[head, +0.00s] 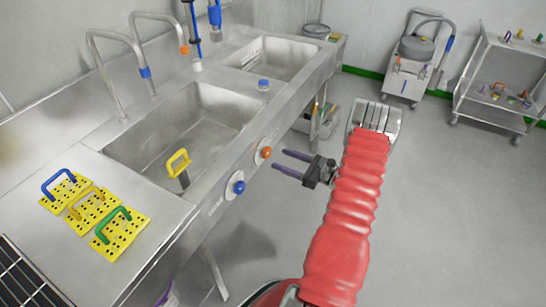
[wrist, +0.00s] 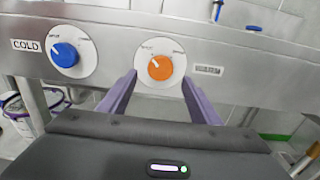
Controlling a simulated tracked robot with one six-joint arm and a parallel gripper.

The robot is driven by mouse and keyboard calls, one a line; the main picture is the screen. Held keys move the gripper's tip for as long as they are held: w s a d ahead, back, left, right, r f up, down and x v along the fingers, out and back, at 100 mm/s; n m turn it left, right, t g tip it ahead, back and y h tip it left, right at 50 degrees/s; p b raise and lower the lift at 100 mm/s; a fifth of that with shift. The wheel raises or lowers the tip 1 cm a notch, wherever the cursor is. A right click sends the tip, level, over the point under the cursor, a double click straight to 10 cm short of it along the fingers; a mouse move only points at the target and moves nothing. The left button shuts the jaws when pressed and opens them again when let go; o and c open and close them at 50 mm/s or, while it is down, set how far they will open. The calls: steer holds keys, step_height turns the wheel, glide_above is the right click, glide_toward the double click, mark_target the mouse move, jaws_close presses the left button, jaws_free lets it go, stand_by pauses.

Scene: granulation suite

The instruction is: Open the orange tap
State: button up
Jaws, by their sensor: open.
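The orange tap (head: 266,153) is a round orange knob on a white dial, on the front face of the steel sink unit. In the wrist view the orange tap (wrist: 160,67) is near the centre, seen between my two purple fingers. My gripper (head: 280,160) is open and points at the knob, with a gap between fingertips and dial in the head view. In the wrist view my gripper (wrist: 172,85) is empty. A blue tap (head: 238,187) sits to its left, beside a label reading COLD (wrist: 27,46). The label right of the orange tap is unreadable.
A sink basin (head: 185,125) holds a yellow-handled tool (head: 178,164). Yellow perforated plates (head: 92,212) with coloured handles lie on the counter. A bucket (wrist: 20,112) stands below the sink at left. Wheeled carts (head: 500,80) stand at the back right. The floor around my arm is clear.

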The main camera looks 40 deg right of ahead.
mark_target(269, 155)
steer(key=shift+x, duration=2.5)
steer(key=shift+c, duration=0.3)
steer(key=c, duration=0.9)
steer(key=shift+a, duration=0.2)
steer(key=shift+c, duration=0.5)
steer(key=shift+d, duration=0.1)
